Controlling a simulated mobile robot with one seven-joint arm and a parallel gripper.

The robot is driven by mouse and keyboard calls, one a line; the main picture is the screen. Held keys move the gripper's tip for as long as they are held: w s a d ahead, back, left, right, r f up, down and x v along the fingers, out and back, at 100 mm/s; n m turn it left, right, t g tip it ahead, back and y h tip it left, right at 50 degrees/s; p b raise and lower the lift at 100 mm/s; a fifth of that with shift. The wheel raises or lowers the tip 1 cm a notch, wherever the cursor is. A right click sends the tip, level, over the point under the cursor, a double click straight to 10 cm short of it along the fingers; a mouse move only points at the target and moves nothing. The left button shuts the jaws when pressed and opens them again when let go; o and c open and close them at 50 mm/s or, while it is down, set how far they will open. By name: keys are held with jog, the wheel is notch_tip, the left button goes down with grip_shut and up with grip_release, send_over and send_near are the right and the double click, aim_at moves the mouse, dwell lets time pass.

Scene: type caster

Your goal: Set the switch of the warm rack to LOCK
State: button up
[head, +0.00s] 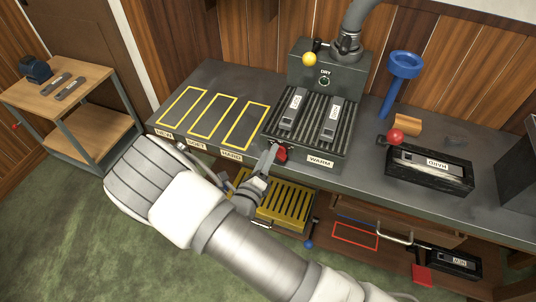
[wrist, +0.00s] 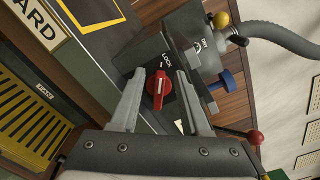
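The warm rack (head: 345,148) is a dark ribbed box on the bench in the head view, labelled WARM, with two labelled blocks on top. Its switch is a red knob (head: 281,153) on the front face near the left corner. In the wrist view the red knob (wrist: 158,90) carries a white line, and the word LOCK is printed just above it. My gripper (wrist: 160,75) is open, with one finger on each side of the knob and visible gaps between. In the head view my gripper (head: 272,156) is at the rack's front, partly covering the knob.
A grey DRY box (head: 325,75) with a yellow ball lever stands behind the rack. Yellow-outlined bays (head: 212,117) lie left. A yellow slatted rack (head: 285,205) sits below.

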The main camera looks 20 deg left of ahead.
jog(key=shift+s, duration=0.1)
jog(key=s+a, duration=0.1)
jog(key=s, duration=1.6)
jog(key=shift+a, duration=0.15)
jog(key=w+d+r+m+g+h+p, duration=0.1)
jog(key=w+d+r+m+g+h, duration=0.2)
jog(key=d+r+m+g+h, duration=0.55)
jog(key=w+d+r+m+g+h+p, duration=0.1)
jog(key=w+d+r+m+g, duration=0.3)
jog(key=d+r+m, duration=0.75)
jog(key=s+d+r+m+y+p, duration=0.1)
jog(key=s+d+r+m+y, duration=0.3)
jog(key=m, duration=0.9)
jog(key=s+d+r+m+y+p, duration=0.1)
jog(key=s+d+r+m+y, duration=0.3)
jog(key=r+m, duration=0.5)
jog(key=d+m+y, duration=0.2)
jog(key=m, duration=0.2)
jog(key=shift+d+r+y, duration=0.15)
jog(key=shift+d+y, duration=0.1)
jog(key=shift+y, duration=0.1)
